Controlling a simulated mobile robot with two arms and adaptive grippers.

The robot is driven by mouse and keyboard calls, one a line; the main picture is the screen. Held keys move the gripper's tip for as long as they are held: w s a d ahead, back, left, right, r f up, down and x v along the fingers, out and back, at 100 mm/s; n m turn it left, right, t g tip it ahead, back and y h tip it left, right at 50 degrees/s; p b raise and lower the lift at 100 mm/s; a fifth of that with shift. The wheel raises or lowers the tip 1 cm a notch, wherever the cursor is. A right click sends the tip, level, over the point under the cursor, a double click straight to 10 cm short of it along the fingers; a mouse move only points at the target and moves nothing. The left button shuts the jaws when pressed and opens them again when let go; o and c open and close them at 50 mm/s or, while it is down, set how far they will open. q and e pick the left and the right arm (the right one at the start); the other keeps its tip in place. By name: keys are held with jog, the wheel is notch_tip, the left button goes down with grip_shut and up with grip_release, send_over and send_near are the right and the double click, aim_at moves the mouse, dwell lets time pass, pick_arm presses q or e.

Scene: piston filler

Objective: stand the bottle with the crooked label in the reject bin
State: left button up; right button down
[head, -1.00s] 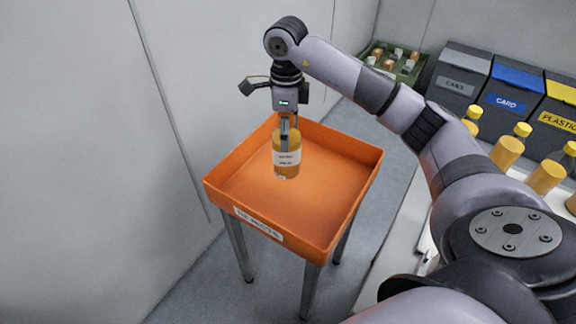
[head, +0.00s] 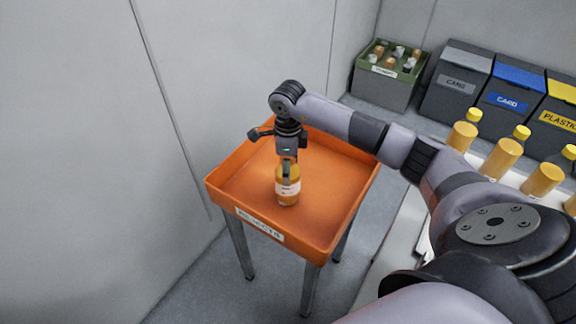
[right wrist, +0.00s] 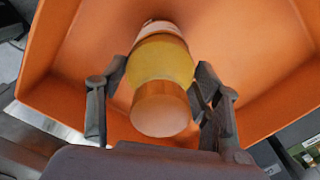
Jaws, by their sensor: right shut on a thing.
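An amber bottle (head: 288,188) with a white label stands upright, or nearly so, inside the orange reject bin (head: 316,238). My right gripper (head: 287,164) points straight down and is shut on the upper part of this bottle. The bottle (right wrist: 160,65) also shows in the right wrist view, seen from its top end, with one gripper finger on each side and the bin floor behind it. The bottle's base is low at the bin floor, but I cannot tell whether it touches. How crooked the label is, I cannot make out. My left gripper is not in view.
The bin has low walls and stands on metal legs beside a pale wall (head: 90,150). Several other bottles (head: 502,158) stand on a white surface at the right. A green crate (head: 388,68) and grey, blue and yellow-lidded sorting bins (head: 505,98) stand at the back.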

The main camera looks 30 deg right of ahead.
jog(key=c, duration=0.9)
grip_release()
jog(key=o, duration=0.4)
jog(key=shift+r, duration=0.35)
notch_tip(320, 180, up, 12)
jog(key=shift+f+b, duration=0.25)
jog(key=shift+b, duration=0.8)
